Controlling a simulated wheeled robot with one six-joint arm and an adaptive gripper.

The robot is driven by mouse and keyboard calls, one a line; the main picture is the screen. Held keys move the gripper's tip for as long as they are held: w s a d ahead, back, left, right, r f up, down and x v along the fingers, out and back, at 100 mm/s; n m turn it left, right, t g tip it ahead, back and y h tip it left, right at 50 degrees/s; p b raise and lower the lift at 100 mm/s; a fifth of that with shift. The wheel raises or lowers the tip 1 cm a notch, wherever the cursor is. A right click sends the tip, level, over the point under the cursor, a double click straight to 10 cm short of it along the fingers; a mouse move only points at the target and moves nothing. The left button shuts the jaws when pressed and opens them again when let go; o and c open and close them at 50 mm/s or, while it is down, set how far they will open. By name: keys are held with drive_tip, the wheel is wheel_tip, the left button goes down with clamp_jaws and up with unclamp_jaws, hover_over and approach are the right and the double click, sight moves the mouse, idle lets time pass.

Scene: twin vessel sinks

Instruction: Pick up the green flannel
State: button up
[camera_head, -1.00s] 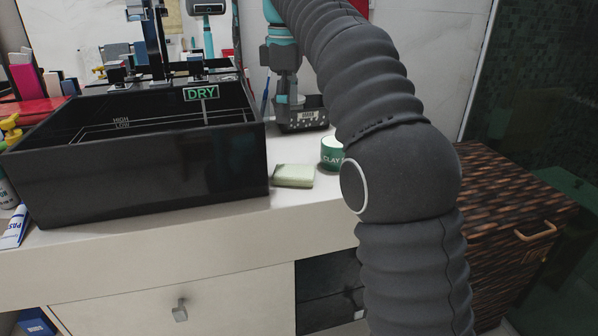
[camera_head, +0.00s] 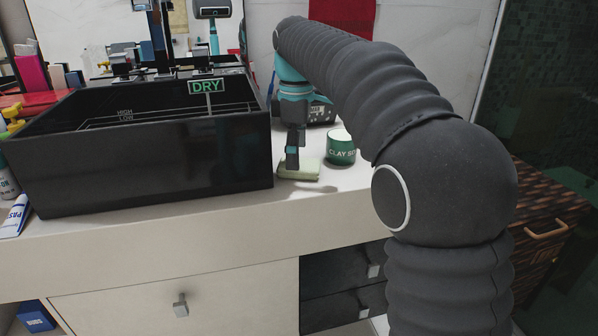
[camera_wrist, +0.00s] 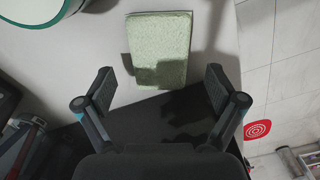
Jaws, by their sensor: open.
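The green flannel is a pale green, folded, flat rectangular cloth (camera_head: 301,172) lying on the white counter, between the black sink and a green-labelled jar. In the wrist view the flannel (camera_wrist: 160,48) lies at the top centre, beyond and between the fingertips, with a shadow across its lower part. My gripper (camera_head: 292,160) is over the flannel's left part in the head view. In the wrist view my gripper (camera_wrist: 159,84) has its two fingers wide apart with nothing between them. I cannot tell the exact height of the fingertips above the cloth.
The black rectangular sink (camera_head: 140,165) stands close to the left of the flannel. The "CLAY" jar (camera_head: 341,150) stands close to its right, and a dark basket (camera_head: 320,112) is behind. The counter front (camera_head: 180,235) is clear.

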wheel_tip(320, 180, down, 2)
drive_tip(key=c, duration=1.1)
